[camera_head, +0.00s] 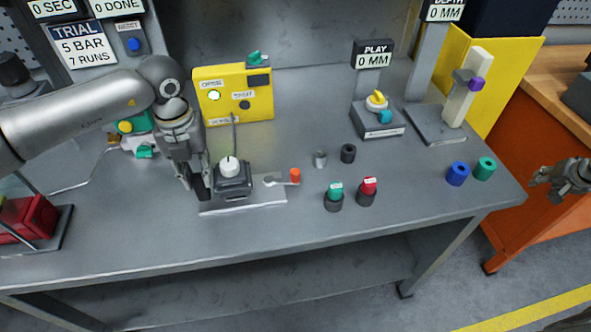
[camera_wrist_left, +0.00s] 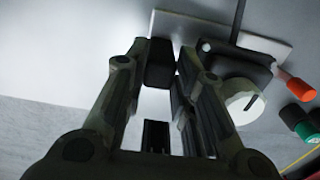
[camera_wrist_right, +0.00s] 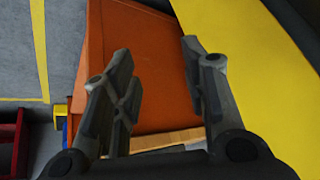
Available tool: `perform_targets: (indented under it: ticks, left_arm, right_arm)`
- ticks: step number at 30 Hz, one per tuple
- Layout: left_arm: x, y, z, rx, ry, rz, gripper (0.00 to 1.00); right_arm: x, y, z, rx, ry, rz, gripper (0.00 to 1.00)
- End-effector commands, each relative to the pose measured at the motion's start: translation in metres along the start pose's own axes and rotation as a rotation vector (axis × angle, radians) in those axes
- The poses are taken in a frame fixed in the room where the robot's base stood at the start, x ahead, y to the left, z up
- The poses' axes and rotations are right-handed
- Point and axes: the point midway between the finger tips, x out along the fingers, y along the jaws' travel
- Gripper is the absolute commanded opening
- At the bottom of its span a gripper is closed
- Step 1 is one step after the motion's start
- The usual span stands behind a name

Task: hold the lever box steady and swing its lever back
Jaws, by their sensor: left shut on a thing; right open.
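The lever box (camera_head: 235,184) is a dark block with a white round knob on top, on a pale base plate (camera_head: 250,205) near the table's front. Its short grey lever points right and ends in an orange knob (camera_head: 295,175). My left gripper (camera_head: 201,187) is at the box's left side. In the left wrist view its fingers (camera_wrist_left: 160,68) are shut on a dark block (camera_wrist_left: 160,62) beside the white knob (camera_wrist_left: 241,100). My right gripper (camera_head: 546,178) is open and empty, off the table's right end; its spread fingers also show in the right wrist view (camera_wrist_right: 157,60).
A yellow panel (camera_head: 215,78) stands behind the box, with a cable between them. Green-topped (camera_head: 334,195) and red-topped (camera_head: 367,190) pieces, two small cylinders, and blue (camera_head: 458,174) and green (camera_head: 485,168) rings stand to the right. An orange cabinet (camera_head: 520,215) is near my right gripper.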

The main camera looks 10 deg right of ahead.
Motion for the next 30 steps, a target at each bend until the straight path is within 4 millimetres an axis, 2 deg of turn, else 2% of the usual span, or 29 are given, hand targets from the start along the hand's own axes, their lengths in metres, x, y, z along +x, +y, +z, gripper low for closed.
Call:
perform_targets:
  ticks: [1,6,14,21,26,28,30]
  left_arm:
    - [0.004,0.000,-0.002,0.003,0.008,0.002,0.00]
    - [0.004,0.000,-0.003,0.002,0.008,0.002,0.00]
    - [0.004,0.000,-0.003,0.002,0.009,0.001,0.00]
    - [0.004,0.000,-0.003,0.002,0.009,0.001,0.00]
    - [0.004,0.000,-0.003,0.002,0.010,0.001,0.00]
    - [0.004,0.000,-0.003,0.002,0.010,0.001,0.00]
    - [0.004,0.000,-0.003,0.003,0.010,0.001,0.00]
  right_arm:
    - [-0.017,-0.020,-0.023,0.005,0.017,-0.056,0.40]
    - [-0.055,-0.081,-0.066,-0.035,0.050,-0.225,0.40]
    - [-0.113,-0.168,-0.113,-0.158,0.124,-0.464,0.40]
    - [-0.186,-0.240,-0.149,-0.305,0.227,-0.679,0.40]
    - [-0.243,-0.294,-0.160,-0.441,0.290,-0.818,0.40]
    - [-0.270,-0.334,-0.149,-0.538,0.286,-0.884,0.40]
    - [-0.283,-0.378,-0.118,-0.651,0.228,-0.918,0.40]
